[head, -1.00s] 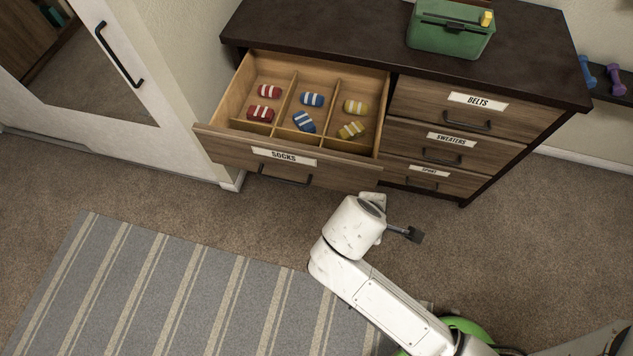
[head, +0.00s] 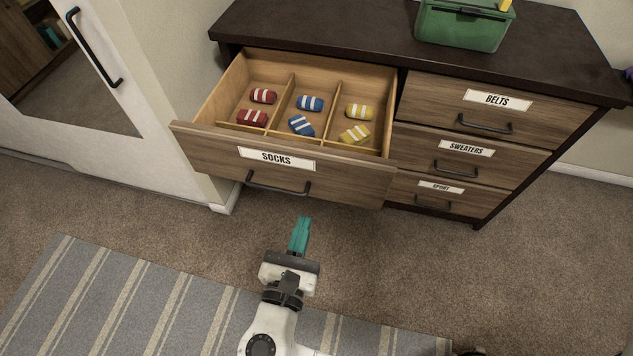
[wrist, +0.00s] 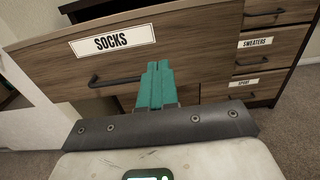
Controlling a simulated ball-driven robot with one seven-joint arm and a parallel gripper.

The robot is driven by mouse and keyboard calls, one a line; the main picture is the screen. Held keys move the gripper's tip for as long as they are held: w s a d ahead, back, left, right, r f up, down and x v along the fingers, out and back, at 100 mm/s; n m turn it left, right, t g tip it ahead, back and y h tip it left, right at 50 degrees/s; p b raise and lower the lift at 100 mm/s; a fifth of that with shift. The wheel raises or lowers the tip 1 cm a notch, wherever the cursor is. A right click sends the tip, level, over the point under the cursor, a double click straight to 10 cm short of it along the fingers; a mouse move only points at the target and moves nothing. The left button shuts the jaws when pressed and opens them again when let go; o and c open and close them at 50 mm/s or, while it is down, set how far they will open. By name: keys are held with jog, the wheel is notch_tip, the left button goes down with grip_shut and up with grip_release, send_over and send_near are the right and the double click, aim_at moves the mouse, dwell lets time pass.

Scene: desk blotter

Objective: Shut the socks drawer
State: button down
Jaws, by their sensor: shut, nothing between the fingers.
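The socks drawer (head: 340,183) is pulled well out of the dresser, with a white SOCKS label and a black bar handle (head: 278,187) on its front. Inside, thin dividers part red, blue and yellow rolled socks, two of each colour. My gripper (head: 302,222) has teal fingers that are shut and empty, in front of and below the drawer front, pointing at it. In the wrist view my fingers (wrist: 157,68) overlap the drawer front (wrist: 210,50), just right of the handle (wrist: 112,81). I cannot tell whether they touch it.
The BELTS (head: 485,112), SWEATERS (head: 455,157) and SPORT (head: 433,192) drawers to the right are closed. A green box (head: 465,25) stands on the dresser top (head: 320,30). A white mirrored door (head: 95,90) is at left. A striped rug (head: 130,295) lies on the open carpet in front.

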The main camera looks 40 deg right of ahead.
aim_at(320, 169)
jog(key=b+x, duration=0.1)
jog(key=x, duration=1)
jog(key=shift+s, duration=0.1)
jog(key=shift+d, duration=0.15)
jog(key=shift+w+d, duration=0.45)
jog(key=shift+w, duration=0.05)
jog(key=b+x, duration=0.5)
jog(key=x, duration=2.6)
jog(key=shift+w+b, duration=0.15)
jog(key=shift+b, duration=0.2)
jog(key=shift+d, duration=0.2)
